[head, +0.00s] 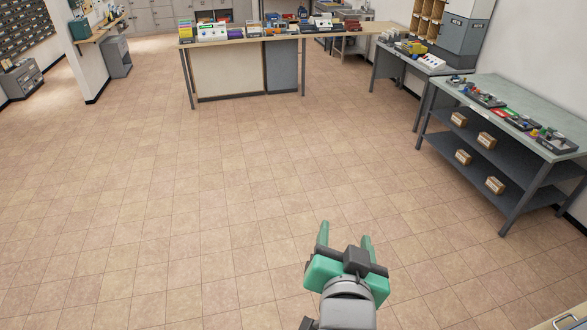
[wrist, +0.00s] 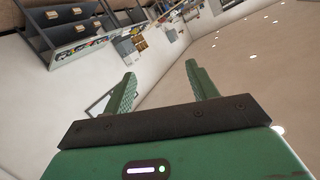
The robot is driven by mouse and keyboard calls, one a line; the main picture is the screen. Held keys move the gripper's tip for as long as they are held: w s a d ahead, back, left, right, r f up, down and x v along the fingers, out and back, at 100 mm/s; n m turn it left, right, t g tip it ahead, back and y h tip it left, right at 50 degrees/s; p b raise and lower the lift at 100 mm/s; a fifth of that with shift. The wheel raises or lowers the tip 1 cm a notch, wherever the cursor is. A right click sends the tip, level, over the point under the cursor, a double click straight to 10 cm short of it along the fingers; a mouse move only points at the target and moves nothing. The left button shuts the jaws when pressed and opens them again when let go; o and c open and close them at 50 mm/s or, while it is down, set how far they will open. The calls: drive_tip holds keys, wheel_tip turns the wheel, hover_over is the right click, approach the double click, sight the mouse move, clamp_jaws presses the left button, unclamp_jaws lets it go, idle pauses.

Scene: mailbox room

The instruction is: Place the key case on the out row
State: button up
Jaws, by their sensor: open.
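My gripper (head: 345,240) is open and empty, held over bare floor in the lower middle of the head view. Its two green fingers also show apart in the wrist view (wrist: 162,85), with nothing between them. I cannot pick out the key case; the small items on the tables are too small to tell apart. I cannot tell which row is the out row. A grey-green workbench (head: 530,95) at the right bears trays of small coloured items, with a red label and a green label (head: 500,111) among them.
A long wooden counter (head: 335,32) with bins and small goods stands at the back. A side table (head: 400,62) and a cubby cabinet (head: 460,40) stand at the back right. Small boxes (head: 459,119) sit on the workbench's lower shelves. The tiled floor (head: 200,180) is clear.

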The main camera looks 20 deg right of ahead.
drive_tip(key=s+a+r+n+t+y, duration=0.2)
drive_tip(key=s+a+r+n+t, duration=0.15)
drive_tip(key=a+r, duration=0.4)
drive_tip(key=s+a+r+n+t+y, duration=0.2)
drive_tip(key=s+a+r+t, duration=0.15)
drive_tip(key=r, duration=0.75)
drive_tip(key=s+a+r+n+t+y, duration=0.2)
drive_tip(key=s+a+r+n+t, duration=0.15)
drive_tip(key=a+r, duration=0.45)
wheel_tip(320, 180, up, 12)
drive_tip(key=m+p, duration=0.1)
drive_tip(key=p, duration=1)
drive_tip(key=shift+w+d+r, duration=0.2)
drive_tip(key=shift+d+r, duration=0.05)
drive_tip(key=shift+d, duration=0.2)
